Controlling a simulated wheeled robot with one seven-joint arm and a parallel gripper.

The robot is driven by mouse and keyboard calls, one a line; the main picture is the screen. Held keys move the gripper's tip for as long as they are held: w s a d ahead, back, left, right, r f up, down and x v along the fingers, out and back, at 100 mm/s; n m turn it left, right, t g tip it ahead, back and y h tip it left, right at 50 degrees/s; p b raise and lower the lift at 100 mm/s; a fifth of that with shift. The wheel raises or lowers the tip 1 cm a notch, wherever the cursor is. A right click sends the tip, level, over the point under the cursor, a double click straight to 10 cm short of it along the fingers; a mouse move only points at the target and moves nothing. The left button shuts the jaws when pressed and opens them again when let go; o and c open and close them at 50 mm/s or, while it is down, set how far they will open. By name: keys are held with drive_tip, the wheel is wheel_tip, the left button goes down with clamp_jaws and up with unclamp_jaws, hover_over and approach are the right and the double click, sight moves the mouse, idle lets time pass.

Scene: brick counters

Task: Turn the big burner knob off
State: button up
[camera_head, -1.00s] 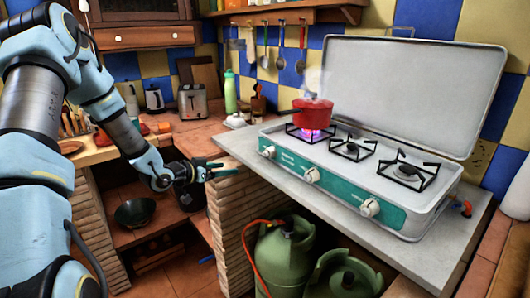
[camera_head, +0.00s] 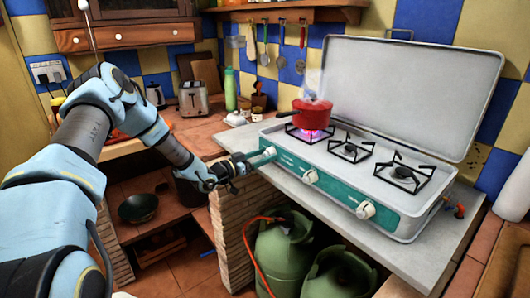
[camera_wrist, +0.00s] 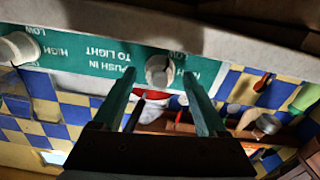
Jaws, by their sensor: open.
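A white camping stove (camera_head: 400,212) with a teal front panel stands on the grey counter. The panel has three white knobs: left (camera_head: 268,152), middle (camera_head: 310,176) and right (camera_head: 366,210). A flame burns under a red pot (camera_head: 313,115) on the left burner. My gripper (camera_head: 249,160) is at the panel's left end, by the left knob. In the wrist view, this knob (camera_wrist: 159,71) shows between the tips of my open fingers (camera_wrist: 160,75). I cannot tell whether they touch it. Another knob (camera_wrist: 20,48) is at that view's left edge.
The stove's grey lid (camera_head: 410,90) stands open behind the burners. Green gas bottles (camera_head: 283,262) with an orange hose stand below the counter. A brick pillar (camera_head: 236,225) is under my gripper. A toaster (camera_head: 193,98) and green bottle (camera_head: 230,90) stand behind.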

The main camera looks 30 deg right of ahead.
drive_tip(key=shift+d, duration=0.5)
clamp_jaws()
idle(0.3)
